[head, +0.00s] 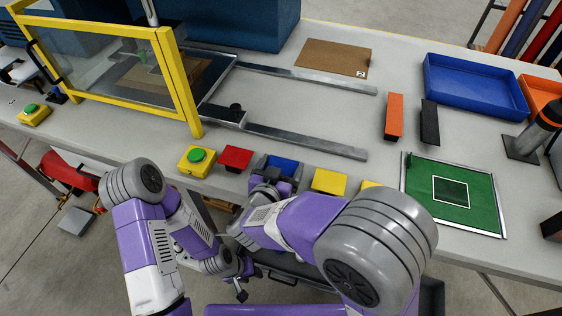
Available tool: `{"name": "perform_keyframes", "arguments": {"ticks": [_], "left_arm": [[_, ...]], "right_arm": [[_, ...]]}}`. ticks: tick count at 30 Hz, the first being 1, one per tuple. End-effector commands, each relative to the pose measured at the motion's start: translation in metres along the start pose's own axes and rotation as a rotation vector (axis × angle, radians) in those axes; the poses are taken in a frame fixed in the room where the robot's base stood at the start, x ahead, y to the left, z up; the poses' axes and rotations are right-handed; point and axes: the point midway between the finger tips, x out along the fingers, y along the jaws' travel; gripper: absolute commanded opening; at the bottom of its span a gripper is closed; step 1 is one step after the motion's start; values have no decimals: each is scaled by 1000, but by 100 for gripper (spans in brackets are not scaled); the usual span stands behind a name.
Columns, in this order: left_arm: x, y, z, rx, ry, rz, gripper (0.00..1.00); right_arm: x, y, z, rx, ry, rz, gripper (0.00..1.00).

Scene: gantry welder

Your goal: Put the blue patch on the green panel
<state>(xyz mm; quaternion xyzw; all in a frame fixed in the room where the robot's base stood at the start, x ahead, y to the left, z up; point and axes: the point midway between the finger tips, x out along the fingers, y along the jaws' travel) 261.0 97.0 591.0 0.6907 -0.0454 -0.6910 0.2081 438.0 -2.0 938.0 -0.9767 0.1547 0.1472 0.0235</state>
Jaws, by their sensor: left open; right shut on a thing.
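The blue patch (283,165) is at the table's front edge, in a row of coloured pieces. My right gripper (271,182) is at its near side, shut on it; the finger contact is mostly hidden by the gripper itself. The green panel (478,187) lies on the table at the right, in a light frame. A white-outlined dark square is on its middle, with no patch in it. My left gripper (241,292) is open, low in front of the table, and far from the patch.
A red piece (236,157) and a yellow piece (329,181) flank the blue patch. Another yellow piece (370,184) is partly behind my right arm. Metal rails (305,141) cross the table's middle.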

Motion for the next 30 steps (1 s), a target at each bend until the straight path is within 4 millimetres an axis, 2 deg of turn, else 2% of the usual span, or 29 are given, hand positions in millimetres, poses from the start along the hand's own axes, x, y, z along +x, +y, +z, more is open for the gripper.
{"name": "perform_keyframes", "arguments": {"ticks": [12,13,15,23,27,30], "left_arm": [[1,0,0,0,1,0,43],[1,0,0,0,1,0,43],[1,0,0,0,0,0,43],[2,-1,0,0,0,0,43],[12,-5,-1,0,0,0,43],[0,0,0,0,-1,0,43]], "right_arm": [[2,0,5,0,-1,1,60],[2,0,5,0,-1,1,90],[2,0,4,0,-1,1,100],[1,0,4,1,0,0,100],[2,0,6,3,1,-2,100],[-18,-1,2,-4,-2,-5,100]]}}
